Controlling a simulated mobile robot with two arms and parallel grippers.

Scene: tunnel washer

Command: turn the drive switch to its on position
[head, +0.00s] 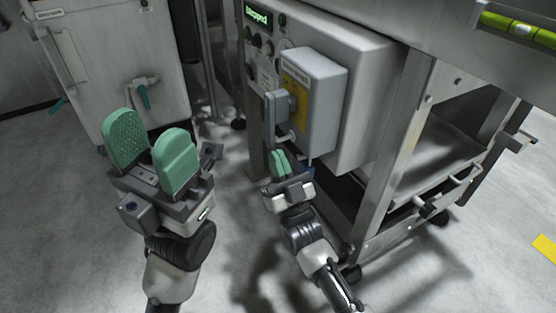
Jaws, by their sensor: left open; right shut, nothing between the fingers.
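A grey switch box (325,91) with a yellow plate juts from the front of the machine's control panel. I take it for the drive switch; its label is too small to read surely. A grey lever handle (269,120) stands on its front, roughly upright, with a hub beside it. My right gripper (279,160), with green fingers, is shut and empty just below the handle's lower end. I cannot tell whether it touches the handle. My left gripper (151,146) is open and empty, well to the left of the box, above the floor.
A green display (257,15) at the top of the control panel (262,55) appears to read "Stopped". Steel frame legs (395,165) stand to the right. A pale cabinet (118,65) with a teal-handled valve (143,95) stands at the back left. Open floor lies between.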

